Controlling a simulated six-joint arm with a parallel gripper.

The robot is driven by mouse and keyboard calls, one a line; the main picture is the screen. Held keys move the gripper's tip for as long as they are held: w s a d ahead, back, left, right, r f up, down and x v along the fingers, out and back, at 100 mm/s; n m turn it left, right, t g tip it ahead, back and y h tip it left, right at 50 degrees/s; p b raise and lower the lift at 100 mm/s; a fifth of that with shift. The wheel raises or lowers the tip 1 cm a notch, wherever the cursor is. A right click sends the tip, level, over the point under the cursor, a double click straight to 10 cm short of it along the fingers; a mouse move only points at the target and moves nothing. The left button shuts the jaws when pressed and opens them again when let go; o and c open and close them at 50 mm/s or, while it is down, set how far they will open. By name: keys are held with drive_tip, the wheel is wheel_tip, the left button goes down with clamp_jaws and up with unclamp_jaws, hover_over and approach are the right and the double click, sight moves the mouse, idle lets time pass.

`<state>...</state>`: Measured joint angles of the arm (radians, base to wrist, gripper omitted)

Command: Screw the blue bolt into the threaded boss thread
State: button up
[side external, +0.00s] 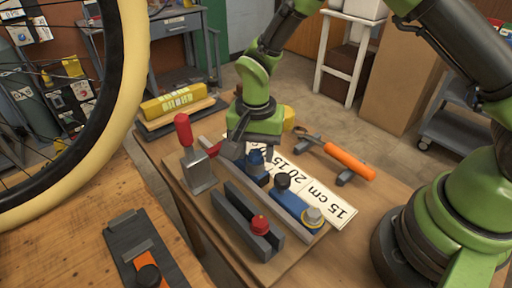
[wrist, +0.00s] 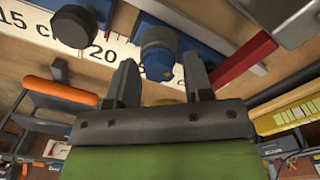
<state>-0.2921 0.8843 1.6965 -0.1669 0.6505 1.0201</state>
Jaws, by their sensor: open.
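The blue bolt (wrist: 158,62) shows its hex head and a grey-blue collar in the wrist view, beside a blue block. It also shows in the side view (side external: 256,157), upright at the far end of the blue part. My gripper (wrist: 160,74) is open, with one finger on each side of the bolt head and visible gaps to it. In the side view my gripper (side external: 240,150) is low over the fixture, just left of the bolt. The thread beneath the bolt is hidden, so I cannot tell how deep it sits.
A red knob (side external: 260,224) sits by a grey channel. A red-handled clamp (side external: 184,130) stands left.

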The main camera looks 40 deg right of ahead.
drive_tip(key=shift+n, duration=0.8)
drive_tip(key=shift+n, duration=0.9)
drive_tip(key=shift+w, duration=0.1)
drive_tip(key=shift+a+n, duration=0.1)
drive_tip(key=shift+n, duration=0.7)
drive_tip(key=shift+n, duration=0.9)
drive_tip(key=shift+n, duration=0.9)
